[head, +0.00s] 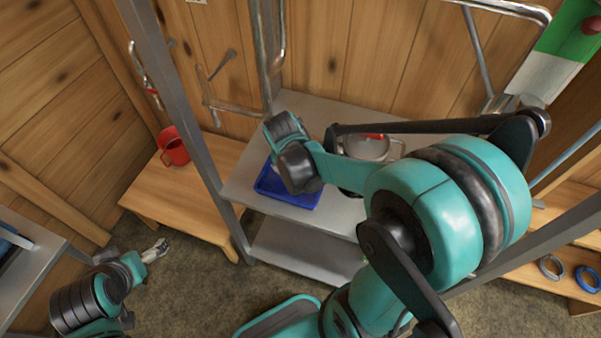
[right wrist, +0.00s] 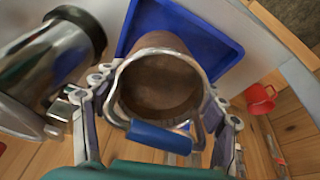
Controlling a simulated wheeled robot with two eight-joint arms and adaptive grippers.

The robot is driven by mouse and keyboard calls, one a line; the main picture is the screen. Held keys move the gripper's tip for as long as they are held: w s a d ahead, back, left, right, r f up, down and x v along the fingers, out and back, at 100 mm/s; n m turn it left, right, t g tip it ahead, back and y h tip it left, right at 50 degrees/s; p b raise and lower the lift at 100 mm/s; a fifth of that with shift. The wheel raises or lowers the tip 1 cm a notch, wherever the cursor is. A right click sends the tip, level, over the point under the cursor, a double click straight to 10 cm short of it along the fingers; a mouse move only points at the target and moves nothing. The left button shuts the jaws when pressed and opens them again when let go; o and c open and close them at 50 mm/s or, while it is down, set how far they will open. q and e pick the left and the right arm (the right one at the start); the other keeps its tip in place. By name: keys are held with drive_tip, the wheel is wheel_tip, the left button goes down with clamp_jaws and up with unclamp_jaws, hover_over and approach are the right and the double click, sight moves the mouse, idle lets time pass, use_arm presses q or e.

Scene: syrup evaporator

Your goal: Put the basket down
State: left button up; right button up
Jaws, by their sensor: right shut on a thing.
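The basket (right wrist: 160,85) shows in the right wrist view as a round brown vessel with a metal rim and a blue grip (right wrist: 160,137) on its near side. My right gripper (right wrist: 158,115) is shut on it, a finger at each side. Behind the basket is a blue tray (right wrist: 224,50); I cannot tell whether they touch. In the head view my right wrist hides the basket, and the blue tray (head: 300,197) lies on a grey metal shelf (head: 243,172). My left gripper (head: 157,250) is low at the left, away from the shelf; its opening is too small to read.
A metal pot (head: 372,148) stands on the shelf beside the tray; a shiny metal vessel (right wrist: 35,75) is close at left in the wrist view. A red mug (head: 173,150) sits on a wooden bench (head: 185,198) at left. A grey post (head: 180,100) stands between.

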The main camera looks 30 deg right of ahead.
drive_tip(key=b+x, duration=0.1)
drive_tip(key=x, duration=0.4)
drive_tip(key=shift+a+f+b, duration=0.1)
drive_tip(key=shift+a+b, duration=0.05)
drive_tip(key=shift+b, duration=0.15)
drive_tip(key=shift+f, duration=0.55)
drive_tip(key=w+d+g+y, duration=0.1)
drive_tip(key=w+d+g+y+b, duration=0.1)
drive_tip(key=shift+d+r+y, duration=0.25)
drive_tip(key=shift+r+y, duration=0.1)
drive_tip(key=shift+y, duration=0.05)
drive_tip(key=shift+a+f+b, duration=0.1)
drive_tip(key=shift+f+b, duration=0.2)
drive_tip(key=shift+f, duration=0.4)
drive_tip(key=shift+s+f, duration=0.1)
drive_tip(key=shift+s+a, duration=0.15)
drive_tip(key=shift+f, duration=0.1)
drive_tip(key=o, duration=1.2)
drive_tip(key=shift+c, duration=0.2)
drive_tip(key=shift+o, duration=0.6)
